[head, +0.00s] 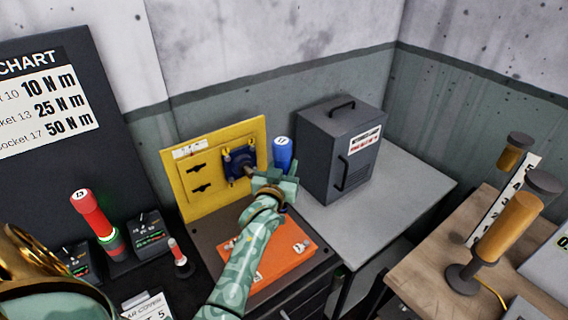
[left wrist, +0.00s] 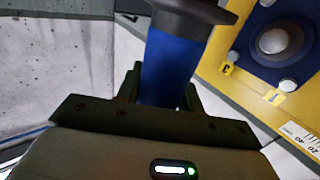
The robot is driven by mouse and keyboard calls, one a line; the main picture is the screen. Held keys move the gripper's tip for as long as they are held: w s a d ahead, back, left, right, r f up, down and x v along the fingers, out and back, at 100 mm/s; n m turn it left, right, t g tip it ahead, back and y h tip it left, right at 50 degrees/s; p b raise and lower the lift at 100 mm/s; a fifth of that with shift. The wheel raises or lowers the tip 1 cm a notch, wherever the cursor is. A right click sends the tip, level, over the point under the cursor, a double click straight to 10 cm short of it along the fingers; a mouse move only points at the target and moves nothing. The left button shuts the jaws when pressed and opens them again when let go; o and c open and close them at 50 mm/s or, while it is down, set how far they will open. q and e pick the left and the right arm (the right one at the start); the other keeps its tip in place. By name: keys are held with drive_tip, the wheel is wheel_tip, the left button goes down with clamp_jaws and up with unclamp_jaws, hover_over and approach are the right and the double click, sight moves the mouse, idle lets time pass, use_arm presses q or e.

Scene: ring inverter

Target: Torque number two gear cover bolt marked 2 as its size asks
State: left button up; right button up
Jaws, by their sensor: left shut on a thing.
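My left gripper (head: 277,180) is shut on a blue-handled tool (head: 283,153) with a white-marked top, held in front of the yellow panel. In the left wrist view the blue handle (left wrist: 166,68) sits between the two fingers, with a dark part above it. The blue gear cover (head: 240,163) is mounted on the yellow panel (head: 182,165). The left wrist view shows part of the cover (left wrist: 247,48) and yellow tags 3 (left wrist: 228,69) and 1 (left wrist: 275,97) beside round bolt heads. I cannot make out a tag 2. The tool's working end is hidden. My right gripper is not in view.
A chart (head: 45,92) lists 10, 25 and 50 N m. A red tool (head: 88,208) marked 13 stands in a dock by another dock (head: 149,242). An orange mat (head: 262,268) lies below my arm. A grey cabinet (head: 335,150) stands right on the grey table (head: 395,190).

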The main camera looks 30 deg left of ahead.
use_arm(q)
drive_tip(key=shift+f+b, duration=0.4)
drive_tip(key=shift+f, duration=0.4)
drive_tip(key=shift+r, duration=0.1)
drive_tip(key=shift+s+f+b, duration=0.1)
drive_tip(key=shift+f+b, duration=0.4)
drive_tip(key=shift+f, duration=0.75)
idle(0.9)
drive_tip(key=shift+f, duration=0.15)
idle(1.6)
drive_tip(key=shift+r+p, duration=2.7)
